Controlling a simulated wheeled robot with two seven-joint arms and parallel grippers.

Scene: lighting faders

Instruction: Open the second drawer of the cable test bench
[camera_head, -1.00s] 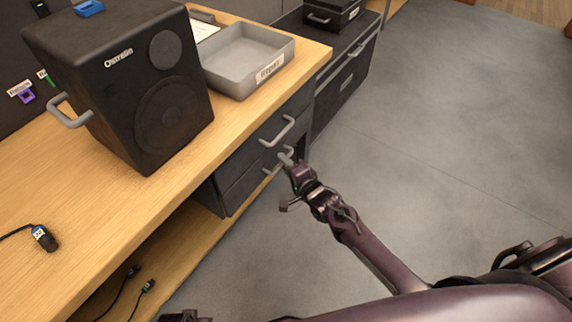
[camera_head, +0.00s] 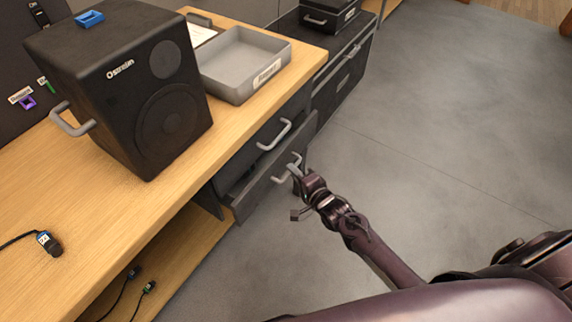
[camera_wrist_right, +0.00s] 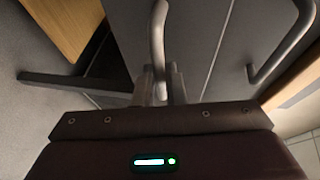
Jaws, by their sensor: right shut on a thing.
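The cable test bench (camera_head: 150,215) has a wooden top and dark drawers under its right end. The upper drawer's front (camera_head: 245,158) is closed, with a grey bar handle (camera_head: 275,135). Below it, the second drawer (camera_head: 250,198) stands partly out, its front ahead of the upper one and a dark gap above it. My right gripper (camera_head: 296,174) is shut on the second drawer's handle (camera_head: 281,179). In the right wrist view this handle (camera_wrist_right: 158,40) runs down between the fingertips (camera_wrist_right: 161,88), and the upper handle (camera_wrist_right: 285,50) is to the right. My left gripper is not in view.
A black speaker (camera_head: 130,90), a grey tray (camera_head: 240,65) and a cable plug (camera_head: 47,243) are on the bench top. A dark cabinet (camera_head: 340,85) stands beyond the drawers. The grey floor (camera_head: 450,130) in front is clear.

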